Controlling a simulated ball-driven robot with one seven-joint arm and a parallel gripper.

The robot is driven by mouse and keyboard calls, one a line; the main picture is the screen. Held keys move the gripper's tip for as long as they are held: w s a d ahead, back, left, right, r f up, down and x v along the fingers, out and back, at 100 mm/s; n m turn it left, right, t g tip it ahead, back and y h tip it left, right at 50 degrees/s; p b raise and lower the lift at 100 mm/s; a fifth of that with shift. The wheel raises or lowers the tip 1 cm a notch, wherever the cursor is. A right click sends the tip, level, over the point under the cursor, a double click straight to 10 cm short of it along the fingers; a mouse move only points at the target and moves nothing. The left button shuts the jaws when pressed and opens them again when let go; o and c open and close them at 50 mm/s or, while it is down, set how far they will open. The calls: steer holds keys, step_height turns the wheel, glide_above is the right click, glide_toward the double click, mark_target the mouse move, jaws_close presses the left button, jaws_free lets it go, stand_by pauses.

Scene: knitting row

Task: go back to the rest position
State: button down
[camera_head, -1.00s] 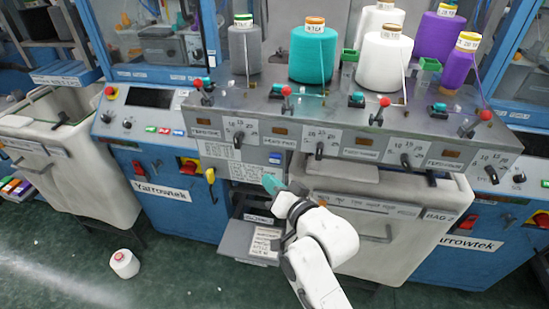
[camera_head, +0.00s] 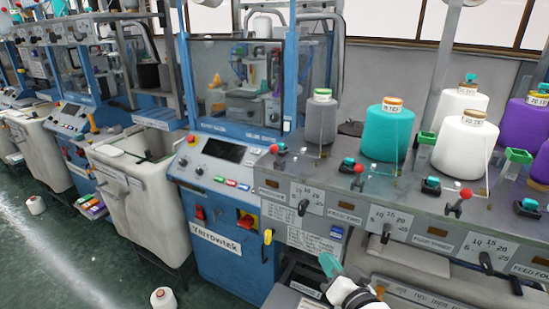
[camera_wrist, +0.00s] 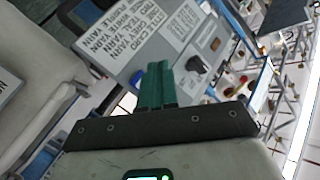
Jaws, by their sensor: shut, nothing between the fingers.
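My gripper (camera_head: 330,264) shows at the lower middle of the head view, in front of the machine's panel. Its teal fingers are shut together with nothing between them. In the wrist view the teal fingers (camera_wrist: 156,84) point toward the grey panel (camera_wrist: 125,45) with a printed card (camera_wrist: 150,35) about yarn colours. My white arm is cut off by the bottom edge of the head view.
Grey (camera_head: 321,118), teal (camera_head: 385,132) and white (camera_head: 465,146) yarn cones stand on the shelf above the levers. A white fabric bin (camera_head: 130,190) is at left.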

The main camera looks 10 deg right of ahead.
steer(key=s+d+f+n+g+h, duration=0.1)
steer(key=s+d+f+g, duration=0.15)
steer(key=s+f, duration=0.4)
steer(key=s+d+f+n+g+h, duration=0.1)
steer(key=s+d+f+g, duration=0.1)
steer(key=s+f+g, duration=0.35)
steer(key=s+d+f+n+g, duration=0.1)
steer(key=s+d+f+g, duration=0.1)
steer(key=s, duration=0.9)
steer(key=s+d+f+n+g, duration=0.1)
steer(key=s+g, duration=0.4)
steer(key=s, duration=0.7)
step_height(320, 180, down, 3)
steer(key=shift+d+r+n+h+b, duration=0.1)
steer(key=shift+d+n+h+b, duration=0.25)
steer(key=shift+d, duration=0.25)
